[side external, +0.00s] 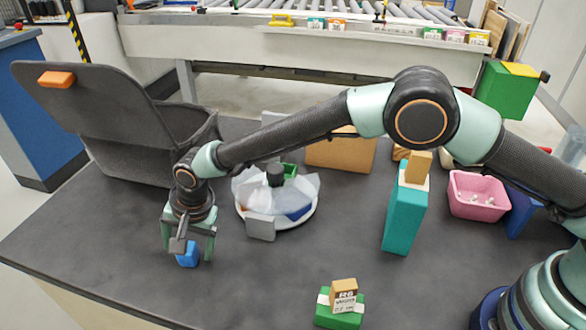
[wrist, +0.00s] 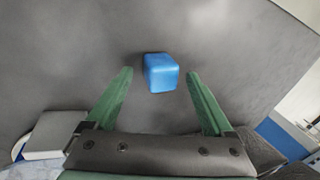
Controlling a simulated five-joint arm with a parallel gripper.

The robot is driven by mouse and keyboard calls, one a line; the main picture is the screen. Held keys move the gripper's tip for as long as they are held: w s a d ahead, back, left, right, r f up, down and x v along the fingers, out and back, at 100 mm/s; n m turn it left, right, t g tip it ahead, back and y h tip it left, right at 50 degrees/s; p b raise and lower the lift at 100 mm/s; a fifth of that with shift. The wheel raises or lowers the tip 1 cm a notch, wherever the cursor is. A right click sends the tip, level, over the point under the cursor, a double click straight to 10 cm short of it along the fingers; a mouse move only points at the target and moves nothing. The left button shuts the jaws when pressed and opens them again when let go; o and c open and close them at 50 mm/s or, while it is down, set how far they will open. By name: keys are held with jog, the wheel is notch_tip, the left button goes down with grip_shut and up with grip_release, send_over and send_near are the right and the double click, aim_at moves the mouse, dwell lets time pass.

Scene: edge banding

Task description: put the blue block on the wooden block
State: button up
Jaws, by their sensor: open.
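The blue block (side external: 187,255) rests on the dark table below my gripper (side external: 188,250). My gripper is open and points down, with its green fingers on either side of the block in view. In the wrist view the blue block (wrist: 161,73) lies between the fingertips (wrist: 158,75), with a gap on each side. Several wood-coloured blocks show: a small one (side external: 418,165) on top of a tall teal box, a labelled one (side external: 344,291) on a green block, and one (side external: 401,153) partly hidden behind my arm. I cannot tell which is the wooden block meant.
A white round dish (side external: 281,222) with a clear bag and small items stands right of my gripper, with a grey block (side external: 261,227) at its front. A dark open case (side external: 110,120) stands behind left. A teal box (side external: 403,222) and pink basket (side external: 478,195) stand right.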

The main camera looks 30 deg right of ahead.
jog(key=shift+c, duration=0.4)
grip_shut()
